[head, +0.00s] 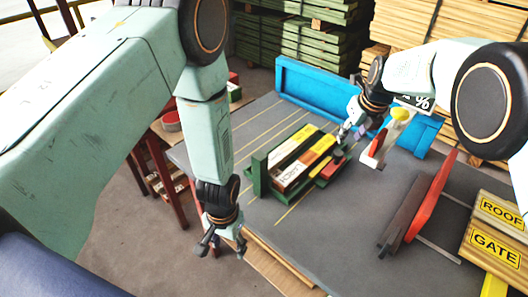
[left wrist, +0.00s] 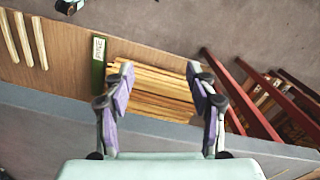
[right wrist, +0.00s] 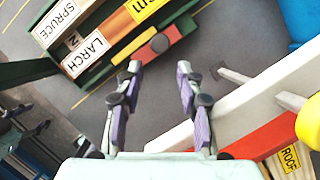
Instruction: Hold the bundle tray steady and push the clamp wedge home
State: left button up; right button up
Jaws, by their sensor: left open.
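The green bundle tray (head: 258,172) stands on the grey table and holds labelled bundles side by side; it also shows in the right wrist view (right wrist: 30,72), with SPRUCE and LARCH labels. A red and yellow bar with a dark knob (right wrist: 148,50), probably the clamp wedge, lies along the tray's side; I cannot tell how far in it is. My right gripper (head: 343,132) is open and empty beside the tray's right end, its fingers (right wrist: 160,68) apart near the bar. My left gripper (head: 222,246) is open and empty at the table's front edge, apart from the tray.
A white piece with a yellow knob (head: 401,114) and red part stands right of the tray. A red board with a dark bar (head: 404,217) and ROOF and GATE signs (head: 495,247) are farther right. A blue panel (head: 318,92) lines the back. Table between tray and dark bar is clear.

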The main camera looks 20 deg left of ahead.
aim_at(263, 153)
pick_arm(q)
jog(key=shift+m, duration=0.9)
jog(key=w+r, duration=0.2)
jog(key=w, duration=0.1)
jog(key=w+r, duration=0.2)
jog(key=w, duration=0.2)
jog(key=w+d+r, duration=0.1)
jog(key=w+r, duration=0.1)
jog(key=w, duration=0.2)
jog(key=shift+w+r, duration=0.15)
jog(key=shift+r, duration=0.2)
jog(key=w+r, duration=0.2)
jog(key=r, duration=0.1)
jog(key=w+d+r+m, duration=0.1)
jog(key=w+r, duration=0.1)
jog(key=w, duration=0.1)
jog(key=w+r+m, duration=0.1)
jog(key=w+r, duration=0.1)
jog(key=r, duration=0.1)
jog(key=shift+w+d+r, duration=0.15)
jog(key=shift+w+r, duration=0.2)
jog(key=shift+w, duration=0.05)
jog(key=shift+f, duration=0.35)
notch_tip(263, 153, down, 6)
jog(key=shift+w+r, duration=0.1)
jog(key=shift+f, duration=0.45)
